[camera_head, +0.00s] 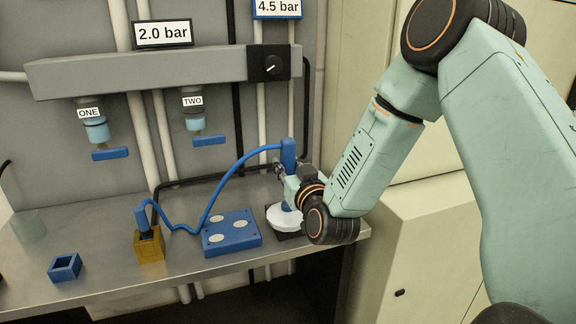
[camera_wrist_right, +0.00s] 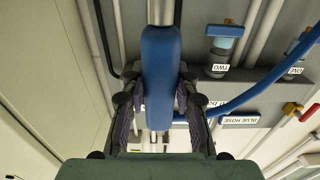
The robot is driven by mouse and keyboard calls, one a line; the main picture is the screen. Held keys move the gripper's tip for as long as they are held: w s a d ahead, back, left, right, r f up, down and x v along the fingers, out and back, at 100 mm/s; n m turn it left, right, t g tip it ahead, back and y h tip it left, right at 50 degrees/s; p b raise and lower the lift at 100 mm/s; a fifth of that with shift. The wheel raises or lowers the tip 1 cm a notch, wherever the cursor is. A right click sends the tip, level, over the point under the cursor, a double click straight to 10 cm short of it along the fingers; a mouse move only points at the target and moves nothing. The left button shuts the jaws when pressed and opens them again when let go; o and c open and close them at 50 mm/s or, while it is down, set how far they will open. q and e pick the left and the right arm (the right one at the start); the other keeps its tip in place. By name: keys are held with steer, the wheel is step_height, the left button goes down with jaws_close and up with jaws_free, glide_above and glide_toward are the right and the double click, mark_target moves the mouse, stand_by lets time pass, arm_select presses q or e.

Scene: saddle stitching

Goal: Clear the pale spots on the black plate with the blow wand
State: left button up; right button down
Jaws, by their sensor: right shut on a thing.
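My right gripper (camera_head: 287,181) is shut on the blue blow wand (camera_head: 288,152) and holds it upright above the right end of the bench. In the right wrist view the wand (camera_wrist_right: 161,75) stands between the fingers (camera_wrist_right: 160,108). A black plate (camera_head: 286,236) lies below the wand, mostly hidden. A white round shape (camera_head: 286,218) covers most of it, so I cannot make out single pale spots. A blue hose (camera_head: 212,198) runs from the wand to a dark blue end piece (camera_head: 146,222) in a brass-coloured block (camera_head: 149,247). My left gripper is not in view.
A blue block with pale ovals (camera_head: 232,241) sits left of the black plate. A small open blue box (camera_head: 64,268) and a clear cup (camera_head: 29,227) stand farther left. Valves ONE (camera_head: 95,130) and TWO (camera_head: 193,120) hang behind, beneath signs reading 2.0 bar (camera_head: 162,34) and 4.5 bar (camera_head: 277,8).

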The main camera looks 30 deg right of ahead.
mark_target(291, 148)
stand_by(0.3)
steer(key=shift+r+p, duration=2.4)
steer(key=shift+r, duration=0.15)
